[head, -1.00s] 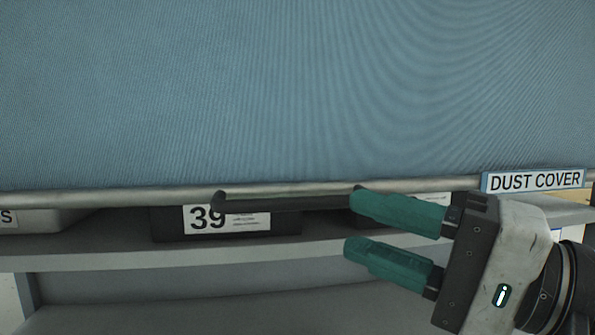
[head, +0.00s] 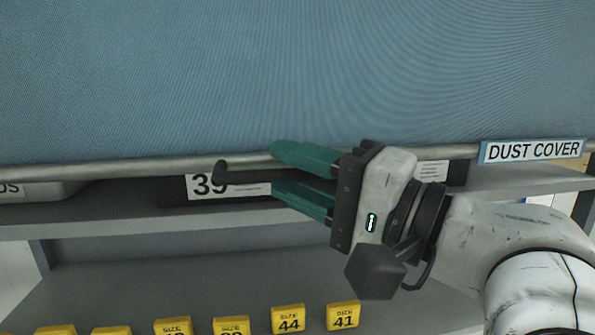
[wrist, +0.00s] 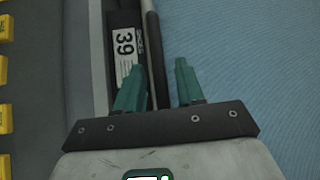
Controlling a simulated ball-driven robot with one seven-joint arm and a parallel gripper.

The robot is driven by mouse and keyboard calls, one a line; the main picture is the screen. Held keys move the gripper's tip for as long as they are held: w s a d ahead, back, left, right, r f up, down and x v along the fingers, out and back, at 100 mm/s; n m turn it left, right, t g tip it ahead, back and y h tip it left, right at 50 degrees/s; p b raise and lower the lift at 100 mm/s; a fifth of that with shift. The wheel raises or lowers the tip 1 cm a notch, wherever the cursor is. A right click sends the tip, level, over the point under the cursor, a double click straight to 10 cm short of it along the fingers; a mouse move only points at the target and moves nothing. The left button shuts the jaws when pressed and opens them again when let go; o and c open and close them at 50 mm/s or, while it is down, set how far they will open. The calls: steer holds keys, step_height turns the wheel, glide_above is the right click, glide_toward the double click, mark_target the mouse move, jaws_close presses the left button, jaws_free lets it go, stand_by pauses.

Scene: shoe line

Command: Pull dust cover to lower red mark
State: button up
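The blue dust cover (head: 290,75) hangs across the top of the head view and fills the right of the wrist view (wrist: 255,60). A grey bar (head: 120,170) runs along its lower edge, with a "DUST COVER" label (head: 532,151) at right. A dark handle (head: 245,177) sits just below the bar. My gripper (head: 287,173) is open, its green fingers above and below the handle, which runs between them. In the wrist view the fingers (wrist: 158,88) stand apart with the handle in the gap; contact cannot be told. No red mark shows.
A shelf (head: 110,222) behind the cover's edge holds dark boxes, one with a "39" label (head: 208,186). Yellow size blocks (head: 288,319) stand on a lower shelf below my gripper.

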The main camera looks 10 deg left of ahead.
jaws_close()
stand_by(0.3)
